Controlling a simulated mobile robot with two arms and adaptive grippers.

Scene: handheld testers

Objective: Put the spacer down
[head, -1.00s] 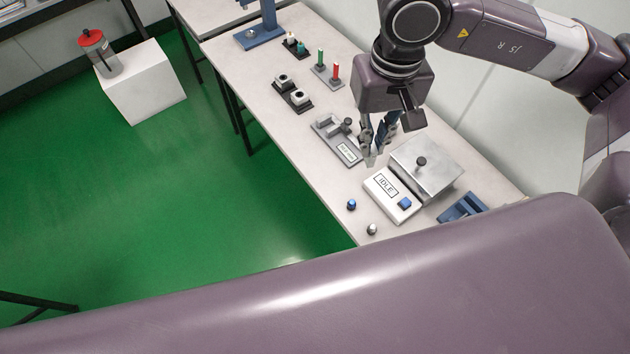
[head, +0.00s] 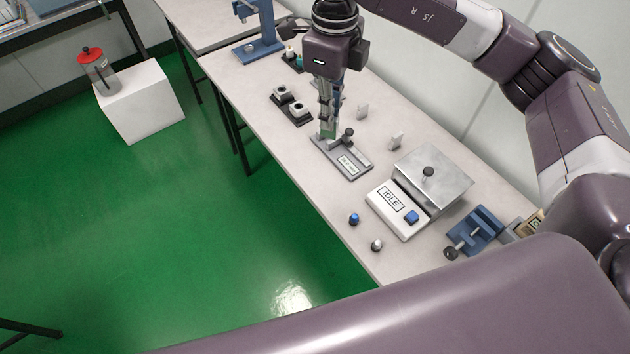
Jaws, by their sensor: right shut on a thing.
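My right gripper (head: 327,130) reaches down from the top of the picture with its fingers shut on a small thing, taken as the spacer. The spacer is mostly hidden between the fingers; only a little green shows at the tips, and I cannot tell if that is the spacer. The fingertips are at the far left end of the grey labelled fixture (head: 354,172), over or beside it; contact is unclear. A dark-knobbed post stands on the fixture just right of the fingers. My left gripper is not in view.
A scale reading IDLE (head: 390,200) stands nearer, with a blue vise (head: 474,232) to its right. Two small pale blocks (head: 362,111) (head: 396,141) stand behind the fixture. Blue (head: 354,219) and silver (head: 377,245) knobs are near the front edge. A dark tray (head: 292,112) lies left.

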